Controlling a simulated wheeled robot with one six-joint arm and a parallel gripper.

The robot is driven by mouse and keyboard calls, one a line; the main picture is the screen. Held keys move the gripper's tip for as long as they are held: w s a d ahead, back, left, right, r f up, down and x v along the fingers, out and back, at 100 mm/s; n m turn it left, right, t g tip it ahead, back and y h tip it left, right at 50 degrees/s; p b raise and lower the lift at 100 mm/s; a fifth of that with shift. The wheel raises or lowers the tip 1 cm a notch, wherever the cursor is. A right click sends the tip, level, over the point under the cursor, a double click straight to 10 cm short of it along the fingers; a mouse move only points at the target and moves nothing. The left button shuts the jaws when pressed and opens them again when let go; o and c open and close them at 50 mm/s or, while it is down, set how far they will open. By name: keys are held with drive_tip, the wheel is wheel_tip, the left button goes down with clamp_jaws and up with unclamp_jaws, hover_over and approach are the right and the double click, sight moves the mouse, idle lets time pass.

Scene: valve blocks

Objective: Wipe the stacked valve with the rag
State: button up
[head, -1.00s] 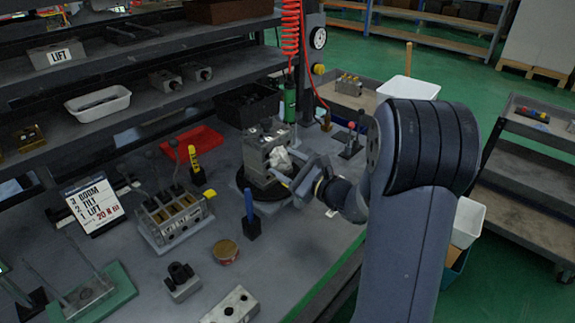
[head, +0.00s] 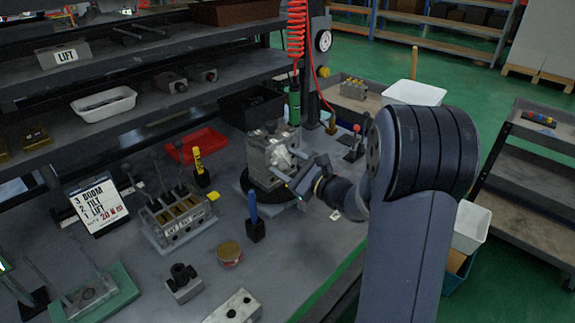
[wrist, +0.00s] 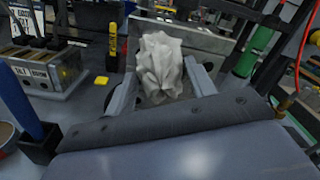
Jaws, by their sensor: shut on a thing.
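The stacked valve (head: 262,151) is a grey metal block standing on a dark round turntable (head: 246,187) at the middle of the bench. My gripper (head: 298,170) is at its right-hand side, shut on the crumpled white rag (wrist: 160,70). In the head view the rag (head: 281,157) lies against the valve's side face. In the wrist view the rag bulges out between the two fingers, with the grey valve face (wrist: 205,42) right behind it. The rag hides part of that face, and I cannot tell how firmly it presses.
A blue-handled tool in a black holder (head: 254,220) stands close in front of the turntable. A lever valve bank (head: 175,215) and a yellow marker (head: 199,165) are to the left.

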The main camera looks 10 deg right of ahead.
drive_tip(key=shift+w+d, duration=0.5)
drive_tip(key=shift+d, duration=0.3)
drive_tip(key=shift+w+d, duration=0.45)
drive_tip(key=shift+d, duration=0.35)
drive_tip(key=shift+b, duration=0.35)
drive_tip(key=shift+w+f, duration=0.1)
drive_tip(key=shift+s+a+r+b, duration=0.1)
drive_tip(key=shift+s+a+b, duration=0.3)
drive_tip(key=shift+a, duration=0.2)
drive_tip(key=shift+s+a+r+b, duration=0.1)
drive_tip(key=shift+s+a+b, duration=0.2)
drive_tip(key=shift+a, duration=0.35)
drive_tip(key=shift+s+a+b, duration=0.3)
drive_tip(key=shift+a+b, duration=0.15)
drive_tip(key=shift+a, duration=0.15)
drive_tip(key=shift+b+v, duration=0.35)
drive_tip(key=shift+v, duration=2.6)
drive_tip(key=shift+s+d, duration=0.1)
drive_tip(key=shift+d, duration=0.05)
